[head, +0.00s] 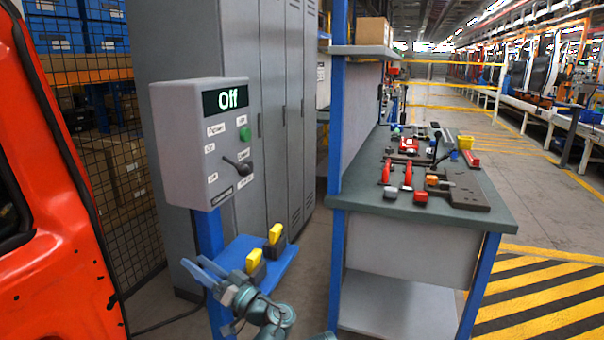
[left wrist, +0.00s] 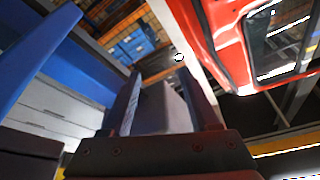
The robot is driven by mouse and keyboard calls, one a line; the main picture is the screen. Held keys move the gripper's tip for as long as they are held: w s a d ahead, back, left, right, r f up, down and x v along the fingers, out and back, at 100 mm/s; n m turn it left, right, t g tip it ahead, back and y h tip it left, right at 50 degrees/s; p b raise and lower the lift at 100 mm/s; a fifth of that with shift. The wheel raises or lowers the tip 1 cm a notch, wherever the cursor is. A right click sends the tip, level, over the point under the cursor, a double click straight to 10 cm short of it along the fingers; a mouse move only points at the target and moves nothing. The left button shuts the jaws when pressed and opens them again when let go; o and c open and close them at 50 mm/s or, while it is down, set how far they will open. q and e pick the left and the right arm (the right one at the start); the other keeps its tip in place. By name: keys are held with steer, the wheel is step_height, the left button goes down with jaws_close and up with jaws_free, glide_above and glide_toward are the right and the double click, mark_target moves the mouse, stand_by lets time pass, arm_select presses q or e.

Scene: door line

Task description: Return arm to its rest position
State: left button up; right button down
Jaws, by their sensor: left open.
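My left gripper (head: 193,265) is at the lower left of the head view, its two blue-grey fingers spread and pointing left. It is just left of a blue shelf (head: 262,262) and below the grey control box (head: 188,145). I see nothing held in it. In the left wrist view its fingers (left wrist: 160,82) are apart, with a grey surface behind the gap. My right gripper is not in view.
Two black and yellow tools (head: 255,263) stand on the blue shelf. A red car body (head: 60,220) is close on the left. A workbench (head: 430,205) with red tools stands to the right, beside a blue post (head: 337,150). Grey lockers (head: 275,110) are behind.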

arm_select(q)
steer(key=s+a+f+m+g+h, duration=0.1)
steer(key=s+f+g+h, duration=0.2)
steer(key=f, duration=0.5)
steer(key=s+a+f+m+g+h, duration=0.1)
steer(key=s+f+g+h, duration=0.1)
steer(key=f+h, duration=0.35)
steer(key=s+a+f+m+g+h, duration=0.1)
steer(key=s+a+f+g+h, duration=0.15)
steer(key=f, duration=0.65)
steer(key=s+d+f+m+g+h, duration=0.1)
steer(key=s+d+f+m+h, duration=0.15)
steer(key=d, duration=0.45)
steer(key=s+d+f+m+g+h, duration=0.1)
steer(key=s+d+f+m+h, duration=0.2)
steer(key=d, duration=0.5)
steer(key=s+d+f+m+g+h, duration=0.1)
steer(key=s+d+m, duration=0.1)
steer(key=s+d, duration=0.4)
step_height(320, 180, up, 30)
steer(key=w+d+p, duration=0.1)
steer(key=p, duration=2.8)
steer(key=shift+w+p, duration=0.2)
steer(key=shift+p, duration=0.15)
